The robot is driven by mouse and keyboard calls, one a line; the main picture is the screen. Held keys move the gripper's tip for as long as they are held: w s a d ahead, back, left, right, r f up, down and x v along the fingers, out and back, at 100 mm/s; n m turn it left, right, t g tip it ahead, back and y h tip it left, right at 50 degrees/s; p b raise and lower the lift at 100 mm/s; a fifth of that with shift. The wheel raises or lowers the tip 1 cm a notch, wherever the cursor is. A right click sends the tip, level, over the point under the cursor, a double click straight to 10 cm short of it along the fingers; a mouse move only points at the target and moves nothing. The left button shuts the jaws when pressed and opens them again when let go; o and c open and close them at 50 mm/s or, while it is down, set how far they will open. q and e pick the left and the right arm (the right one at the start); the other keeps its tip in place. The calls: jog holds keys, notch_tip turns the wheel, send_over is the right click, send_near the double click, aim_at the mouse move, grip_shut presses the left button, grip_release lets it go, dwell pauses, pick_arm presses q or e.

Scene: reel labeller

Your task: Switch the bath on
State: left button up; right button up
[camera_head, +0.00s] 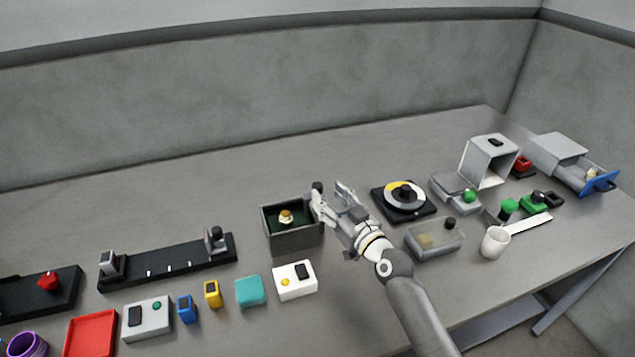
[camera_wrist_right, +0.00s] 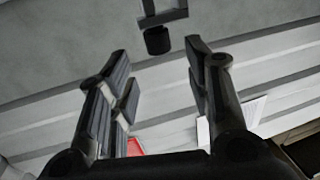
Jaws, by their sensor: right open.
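The bath looks to be the open grey box (camera_head: 292,241) with a dark green inside, at the middle of the table in the head view. A small yellow-and-white piece (camera_head: 286,216) is inside it. A black knob (camera_head: 317,187) shows at its back right corner, partly behind my gripper. My right gripper (camera_head: 331,200) is open and empty at the box's right edge; I cannot tell whether it touches. In the right wrist view a black cylinder on a grey bracket (camera_wrist_right: 157,40) lies between and beyond the fingertips. My left gripper is not in view.
A black turntable with a yellow-and-grey disc (camera_head: 404,195) is right of my gripper. A white box with buttons (camera_head: 295,281) and a teal block (camera_head: 250,291) stand in front. The table behind is clear.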

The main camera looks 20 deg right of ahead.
aim_at(320, 189)
jog(key=shift+x, duration=3.2)
jog(key=shift+f, duration=0.1)
jog(key=shift+c, duration=0.4)
grip_shut()
